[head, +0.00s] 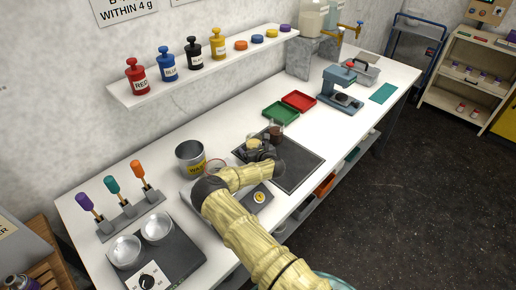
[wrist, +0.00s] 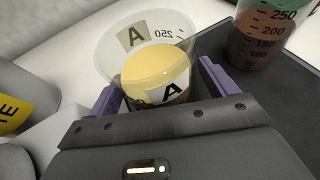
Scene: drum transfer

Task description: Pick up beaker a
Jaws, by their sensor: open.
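Beaker a (wrist: 148,45) is a clear beaker marked "A" with a pale yellow content. In the wrist view it stands between the two purple fingers of my gripper (wrist: 165,88), one finger on each side. The gripper is open around the beaker; whether the fingers touch its wall cannot be told. In the head view my gripper (head: 262,152) is over the dark mat on the bench, and beaker a (head: 253,142) shows only in part behind it.
A second beaker with dark brown content (head: 276,132) stands close to the right, also in the wrist view (wrist: 265,35). A grey waste can (head: 190,158) is left of my gripper. Green (head: 281,113) and red (head: 299,101) trays lie behind. The dark mat (head: 300,165) has free room at right.

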